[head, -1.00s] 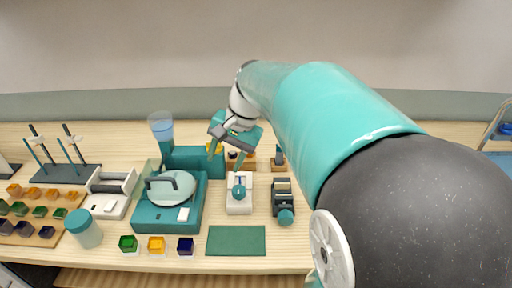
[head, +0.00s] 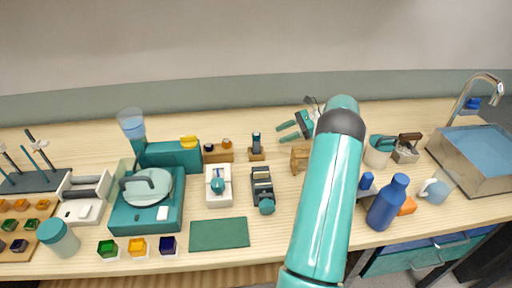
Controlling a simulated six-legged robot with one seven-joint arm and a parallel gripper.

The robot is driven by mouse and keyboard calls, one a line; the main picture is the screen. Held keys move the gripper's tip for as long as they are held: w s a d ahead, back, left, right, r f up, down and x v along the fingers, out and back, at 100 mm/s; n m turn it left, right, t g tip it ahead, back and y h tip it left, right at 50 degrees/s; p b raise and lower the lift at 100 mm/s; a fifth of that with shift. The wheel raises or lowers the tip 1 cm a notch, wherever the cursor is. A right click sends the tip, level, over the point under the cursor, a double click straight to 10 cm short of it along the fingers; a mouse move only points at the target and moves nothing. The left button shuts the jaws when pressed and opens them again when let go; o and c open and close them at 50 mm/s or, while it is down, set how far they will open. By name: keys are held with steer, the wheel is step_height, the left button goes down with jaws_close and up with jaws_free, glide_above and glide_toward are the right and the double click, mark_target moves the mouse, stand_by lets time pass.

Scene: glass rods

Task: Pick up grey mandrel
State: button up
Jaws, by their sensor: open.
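Several thin upright rods stand in a dark rack (head: 32,182) at the far left of the bench. They look dark grey to teal, and I cannot tell which, if any, is the grey mandrel. My gripper (head: 281,133) is raised at the back middle of the bench, its two teal fingers apart and pointing left. It is empty and far to the right of the rack. My teal arm hides part of the bench to the right of the middle.
A teal machine with a round pale lid (head: 148,188), a green mat (head: 219,234) and a dark clamp-like device (head: 262,187) stand left of my arm. A blue bottle (head: 388,203), a white cup (head: 379,150) and a sink (head: 478,158) are to the right.

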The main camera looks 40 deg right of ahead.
mark_target(256, 143)
steer(key=shift+s+d+f, duration=0.15)
steer(key=shift+d+f, duration=0.15)
steer(key=x, duration=1.3)
steer(key=shift+w+a+r, duration=0.1)
steer(key=shift+w+a, duration=0.2)
steer(key=shift+w, duration=0.05)
steer(key=c, duration=1.1)
